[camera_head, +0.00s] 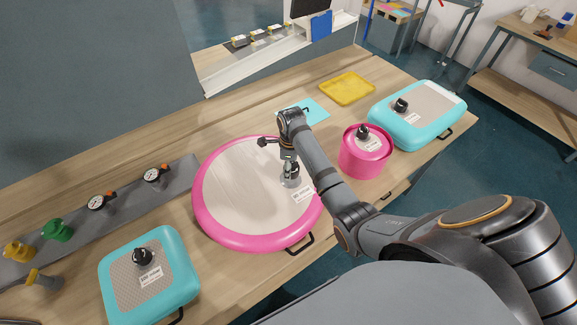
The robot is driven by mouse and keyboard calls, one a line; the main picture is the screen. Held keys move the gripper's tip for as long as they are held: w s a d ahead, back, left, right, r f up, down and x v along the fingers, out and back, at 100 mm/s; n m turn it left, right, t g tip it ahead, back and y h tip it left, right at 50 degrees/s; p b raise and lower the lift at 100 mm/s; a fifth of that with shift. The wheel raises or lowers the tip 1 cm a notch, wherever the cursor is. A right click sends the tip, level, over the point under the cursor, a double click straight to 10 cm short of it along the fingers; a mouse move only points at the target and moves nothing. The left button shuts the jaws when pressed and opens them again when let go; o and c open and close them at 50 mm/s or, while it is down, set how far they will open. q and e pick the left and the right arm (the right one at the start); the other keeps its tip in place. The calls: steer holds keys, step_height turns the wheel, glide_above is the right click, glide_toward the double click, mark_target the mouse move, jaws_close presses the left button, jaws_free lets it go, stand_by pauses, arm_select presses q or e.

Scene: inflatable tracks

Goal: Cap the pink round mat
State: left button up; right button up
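The pink round mat (232,187) lies flat on the wooden bench, with a pale top, a pink rim and a white label. My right arm comes in from the right and reaches over it. My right gripper (290,180) points down at the mat's top, just above the label. The gripper is small and partly covered by its own wrist, so I cannot tell if its fingers are open or shut, or if they hold anything. The mat's valve and any cap on it are not clearly visible; the gripper may hide them. My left gripper is not in view.
A teal square mat (125,290) is at front left. A pink cylinder (364,160) and a teal mat (425,127) are at right; all three have black caps. A grey strip (125,215) holds gauges and coloured fittings. A yellow tray (347,88) lies behind.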

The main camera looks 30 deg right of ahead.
steer(key=shift+f+b, duration=0.8)
steer(key=shift+f, duration=1.3)
steer(key=shift+r, duration=0.1)
steer(key=shift+p, duration=0.3)
steer(key=shift+a+r+n+p, duration=0.15)
steer(key=shift+n+p, duration=0.4)
steer(key=shift+n, duration=0.45)
steer(key=n, duration=0.2)
steer(key=shift+s+f+n, duration=0.15)
steer(key=shift+f+n, duration=0.05)
steer(key=shift+n, duration=0.4)
